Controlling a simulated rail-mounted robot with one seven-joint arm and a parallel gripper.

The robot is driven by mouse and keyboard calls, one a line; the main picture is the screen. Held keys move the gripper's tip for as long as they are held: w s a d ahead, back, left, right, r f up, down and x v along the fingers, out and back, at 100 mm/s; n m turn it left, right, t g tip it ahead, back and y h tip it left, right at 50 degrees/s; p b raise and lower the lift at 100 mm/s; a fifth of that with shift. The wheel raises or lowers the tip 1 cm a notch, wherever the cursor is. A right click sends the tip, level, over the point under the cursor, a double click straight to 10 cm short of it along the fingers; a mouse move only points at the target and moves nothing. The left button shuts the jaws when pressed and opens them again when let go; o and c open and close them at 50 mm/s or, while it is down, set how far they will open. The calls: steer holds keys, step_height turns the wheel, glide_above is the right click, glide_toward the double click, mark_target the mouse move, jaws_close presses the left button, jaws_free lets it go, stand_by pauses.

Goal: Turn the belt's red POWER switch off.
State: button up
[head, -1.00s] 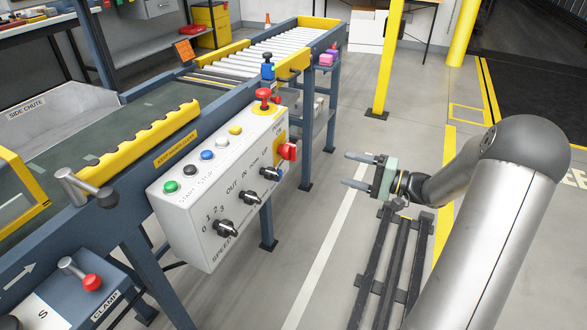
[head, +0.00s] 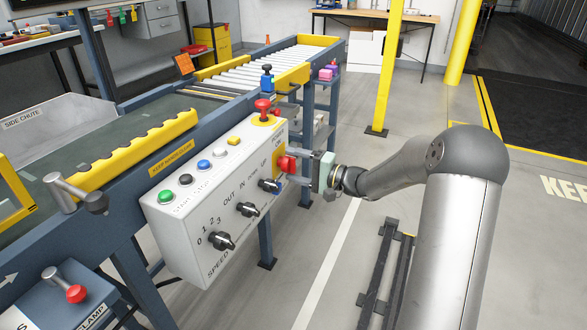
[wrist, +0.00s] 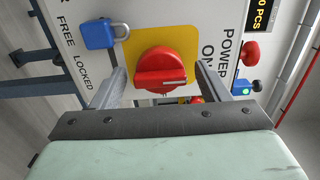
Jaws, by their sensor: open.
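The red POWER switch (head: 286,163) is a rotary knob on a yellow plate at the right end of the white control panel (head: 180,235). In the wrist view the red knob (wrist: 161,70) sits on its yellow plate (wrist: 140,40), with its pale pointer line toward the ON label (wrist: 208,62). My gripper (head: 300,168) is open in front of the switch. In the wrist view its two fingers (wrist: 162,88) stand on either side of the knob, with gaps showing. Whether the fingertips reach past the knob's face cannot be told.
A blue padlock (wrist: 104,36) hangs beside the switch, near the FREE and LOCKED labels. A red mushroom button (head: 263,106) stands on top of the panel. Black selector knobs (head: 247,209) are left of the switch. The floor right of the panel is clear around a dark rail (head: 385,275).

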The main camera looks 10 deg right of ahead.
steer(key=shift+w+a, duration=0.2)
steer(key=shift+a, duration=0.1)
steer(key=c, duration=1)
